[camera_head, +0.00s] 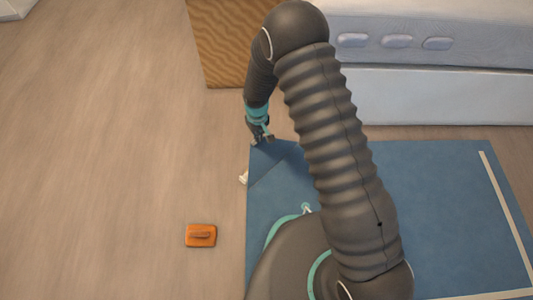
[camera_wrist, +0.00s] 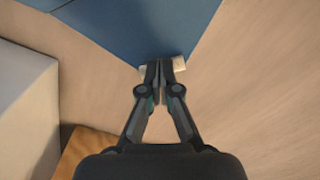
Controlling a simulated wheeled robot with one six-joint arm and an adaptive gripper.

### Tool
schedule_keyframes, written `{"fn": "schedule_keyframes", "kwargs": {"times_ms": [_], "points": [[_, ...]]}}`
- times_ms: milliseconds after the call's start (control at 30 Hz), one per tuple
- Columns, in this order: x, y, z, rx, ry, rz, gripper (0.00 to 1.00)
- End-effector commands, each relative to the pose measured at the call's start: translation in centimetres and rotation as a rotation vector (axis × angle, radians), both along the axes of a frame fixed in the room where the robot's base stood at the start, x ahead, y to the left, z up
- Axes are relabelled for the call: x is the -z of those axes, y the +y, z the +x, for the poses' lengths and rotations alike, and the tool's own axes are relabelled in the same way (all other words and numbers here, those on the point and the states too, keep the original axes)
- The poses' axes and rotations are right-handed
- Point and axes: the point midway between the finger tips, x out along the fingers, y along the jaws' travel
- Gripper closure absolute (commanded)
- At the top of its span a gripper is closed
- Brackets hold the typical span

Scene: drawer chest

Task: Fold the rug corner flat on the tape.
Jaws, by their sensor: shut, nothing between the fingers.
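The blue rug (camera_head: 430,190) lies on the wood floor, and its far left corner (camera_head: 268,157) shows as a slightly darker triangle bounded by a slanting line. In the wrist view the rug corner (camera_wrist: 150,28) points at my gripper (camera_wrist: 160,66). Pale tape (camera_wrist: 179,63) shows on both sides of the corner tip, beside my fingertips. My gripper (camera_head: 261,141) is shut and empty, with its fingertips at the corner tip. The fingers hide the tip, so I cannot tell whether it touches the tape all over.
A small white piece (camera_head: 243,178) lies at the rug's left edge. An orange block with a handle (camera_head: 201,235) sits on the floor to the left.

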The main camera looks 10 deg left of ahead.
Motion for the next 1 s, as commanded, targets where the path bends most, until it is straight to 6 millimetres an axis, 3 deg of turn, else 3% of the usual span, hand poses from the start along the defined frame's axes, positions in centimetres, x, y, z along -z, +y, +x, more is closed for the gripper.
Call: {"fn": "schedule_keyframes", "kwargs": {"times_ms": [1000], "points": [[2.0,1.3,0.8,0.0,-0.001,0.001,1.0]]}}
